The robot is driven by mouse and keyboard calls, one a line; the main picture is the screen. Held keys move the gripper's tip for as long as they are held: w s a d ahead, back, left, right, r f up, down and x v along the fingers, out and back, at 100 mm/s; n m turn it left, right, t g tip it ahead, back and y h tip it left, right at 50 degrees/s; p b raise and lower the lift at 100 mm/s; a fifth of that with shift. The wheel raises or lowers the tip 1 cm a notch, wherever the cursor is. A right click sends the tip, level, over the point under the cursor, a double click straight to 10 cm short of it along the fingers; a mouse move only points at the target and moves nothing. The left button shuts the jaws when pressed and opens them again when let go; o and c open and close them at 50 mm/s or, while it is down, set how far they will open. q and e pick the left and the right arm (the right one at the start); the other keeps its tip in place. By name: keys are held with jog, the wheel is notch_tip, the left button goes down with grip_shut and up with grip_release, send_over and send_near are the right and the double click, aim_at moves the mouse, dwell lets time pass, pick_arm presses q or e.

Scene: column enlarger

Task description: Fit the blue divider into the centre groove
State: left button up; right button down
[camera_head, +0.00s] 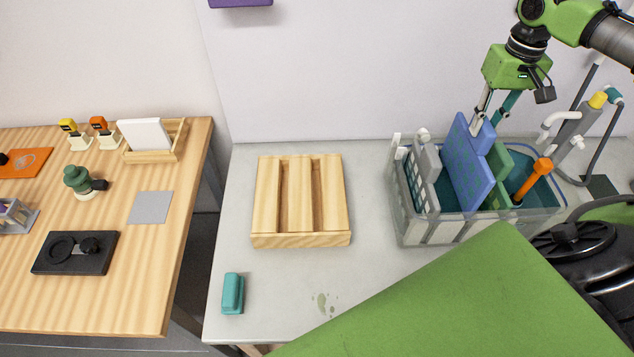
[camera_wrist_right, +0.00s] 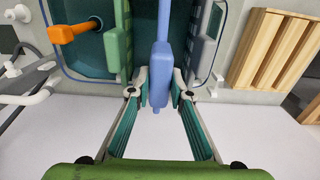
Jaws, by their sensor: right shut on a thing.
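The blue divider (camera_head: 468,165) is a flat panel with a small tab on its top edge. It stands upright in the clear rack on the right, between a grey piece and a green one. My right gripper (camera_head: 492,112) reaches down from above and is shut on the divider's tab. In the right wrist view its fingers (camera_wrist_right: 160,90) lie on both sides of the blue divider (camera_wrist_right: 161,60). The wooden grooved block (camera_head: 265,205) lies on the grey counter, left of the rack, its grooves empty. My left gripper is not in view.
The clear rack (camera_head: 428,232) also holds a green panel (camera_head: 500,165), grey pieces (camera_head: 428,160) and an orange-handled tool (camera_head: 535,178). A teal block (camera_head: 232,293) lies at the counter's front left. The counter between block and rack is clear. A wooden table (camera_head: 130,290) stands left.

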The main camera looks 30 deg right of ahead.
aim_at(471, 153)
jog(key=shift+f+b, duration=1.05)
jog(key=shift+f, duration=1.6)
jog(key=shift+f+b, duration=0.5)
jog(key=shift+f, duration=1.6)
jog(key=c, duration=1.8)
grip_release()
jog(key=shift+o, duration=0.2)
jog(key=shift+r, duration=0.15)
jog(key=shift+r+p, duration=3.85)
jog(key=shift+p, duration=0.95)
